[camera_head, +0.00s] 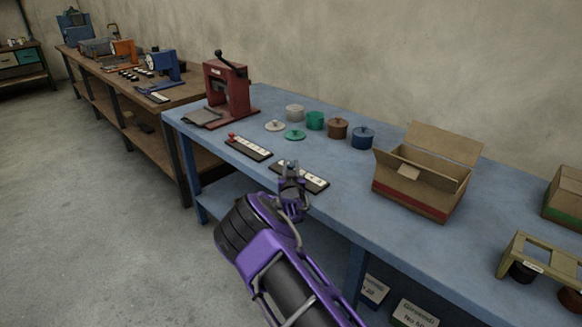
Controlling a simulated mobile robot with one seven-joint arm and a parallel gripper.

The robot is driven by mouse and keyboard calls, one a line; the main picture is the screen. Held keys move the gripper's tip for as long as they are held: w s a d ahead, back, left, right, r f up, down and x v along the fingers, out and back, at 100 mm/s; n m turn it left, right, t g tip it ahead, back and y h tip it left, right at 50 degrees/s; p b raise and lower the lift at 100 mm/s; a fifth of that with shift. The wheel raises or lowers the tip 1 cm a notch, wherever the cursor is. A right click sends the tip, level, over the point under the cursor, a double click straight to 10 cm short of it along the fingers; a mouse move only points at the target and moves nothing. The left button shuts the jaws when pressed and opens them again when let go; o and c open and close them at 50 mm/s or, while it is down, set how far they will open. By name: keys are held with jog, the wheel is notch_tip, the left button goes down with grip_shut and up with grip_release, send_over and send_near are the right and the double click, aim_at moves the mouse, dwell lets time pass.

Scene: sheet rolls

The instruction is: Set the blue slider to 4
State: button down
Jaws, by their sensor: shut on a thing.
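A dark slider board (316,184) with a white scale strip lies near the front edge of the blue table. My gripper (291,166) is over the left end of this board, with its jaws shut on the blue slider's knob. The knob itself is hidden by the jaws, so its colour and exact scale position cannot be read. The scale's numbers are too small to read. A second slider board (248,148) with a red knob (231,137) at its left end lies to the left, apart from my gripper.
A red press (229,85) stands at the table's left end. Several small pots, such as a green one (315,121) and a blue one (363,137), stand behind the boards. An open cardboard box (419,190) stands to the right. The table (345,222) is bare between board and box.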

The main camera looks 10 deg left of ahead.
dwell(0.7)
jog(key=s+d, duration=0.1)
jog(key=d, duration=0.1)
jog(key=s+d, duration=0.2)
jog(key=shift+s+d+p, duration=0.1)
jog(key=shift+d+p, duration=0.1)
jog(key=shift+p, duration=0.1)
jog(key=shift+s+d, duration=0.35)
jog(key=shift+s, duration=0.05)
jog(key=c, duration=0.6)
grip_release()
jog(key=s+d, duration=0.2)
jog(key=s, duration=1.5)
jog(key=shift+s+p, duration=0.15)
jog(key=shift+p, duration=0.25)
